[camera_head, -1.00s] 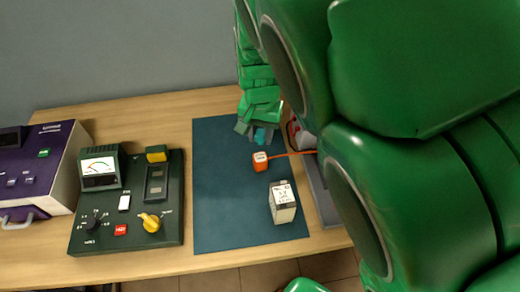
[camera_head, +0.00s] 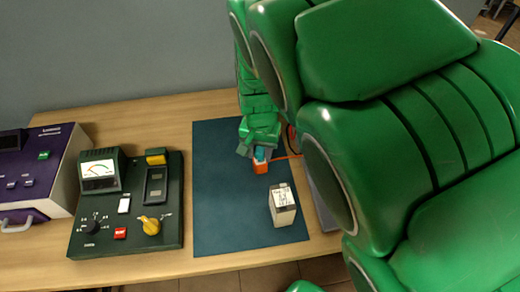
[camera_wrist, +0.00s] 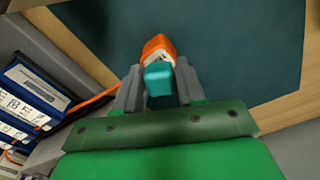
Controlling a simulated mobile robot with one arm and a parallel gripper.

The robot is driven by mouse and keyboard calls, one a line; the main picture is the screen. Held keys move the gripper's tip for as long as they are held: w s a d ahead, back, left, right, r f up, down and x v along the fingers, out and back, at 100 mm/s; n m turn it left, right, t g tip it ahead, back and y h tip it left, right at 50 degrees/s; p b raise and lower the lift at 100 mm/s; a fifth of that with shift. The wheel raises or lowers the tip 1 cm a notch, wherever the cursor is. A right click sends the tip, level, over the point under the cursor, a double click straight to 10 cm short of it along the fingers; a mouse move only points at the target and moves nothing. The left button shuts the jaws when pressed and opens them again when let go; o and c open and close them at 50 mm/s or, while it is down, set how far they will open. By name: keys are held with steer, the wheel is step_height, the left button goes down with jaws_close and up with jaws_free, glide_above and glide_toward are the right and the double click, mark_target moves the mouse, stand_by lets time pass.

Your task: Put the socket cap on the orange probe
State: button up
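My gripper (camera_head: 257,150) is shut on the teal socket cap (camera_head: 259,154), just above the orange probe (camera_head: 261,168). The probe is a small orange block with a pale top, standing on the dark teal mat with an orange cable running right. In the wrist view, the cap (camera_wrist: 158,84) sits between the grey fingers (camera_wrist: 159,76) and overlaps the probe (camera_wrist: 157,45), hiding part of its pale top. I cannot tell whether the cap touches the probe.
A white-topped battery block (camera_head: 282,206) stands on the mat (camera_head: 225,220) nearby. A dark green meter panel (camera_head: 140,225) and a purple device (camera_head: 35,180) are to the left. Blue-and-white battery cases (camera_wrist: 38,90) show in the wrist view. The left half of the mat is clear.

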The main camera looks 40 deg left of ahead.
mark_target(261, 150)
steer(key=o, duration=0.3)
steer(key=shift+o, duration=0.2)
step_height(261, 150, up, 12)
steer(key=shift+r, duration=0.15)
stand_by(0.3)
steer(key=shift+d, duration=0.1)
stand_by(0.4)
steer(key=w+d+r+m+t+y, duration=0.15)
steer(key=d+r, duration=0.25)
steer(key=d, duration=0.4)
steer(key=w+d+r+m, duration=0.1)
steer(key=w+d+r, duration=0.2)
steer(key=d, duration=0.6)
steer(key=w+d+r+m, duration=0.1)
steer(key=w+d+r, duration=0.25)
steer(key=d, duration=0.45)
steer(key=s+d+f+g, duration=0.1)
steer(key=s+d+f, duration=0.1)
steer(key=s+d, duration=0.4)
steer(key=s+d+f+g+h, duration=0.1)
steer(key=s+d+f, duration=0.2)
steer(key=s+d, duration=0.3)
steer(key=s+d+f+m+g, duration=0.1)
steer(key=s+d+f, duration=0.1)
steer(key=s+d, duration=0.4)
steer(key=shift+s+f, duration=0.4)
steer(key=shift+s, duration=0.4)
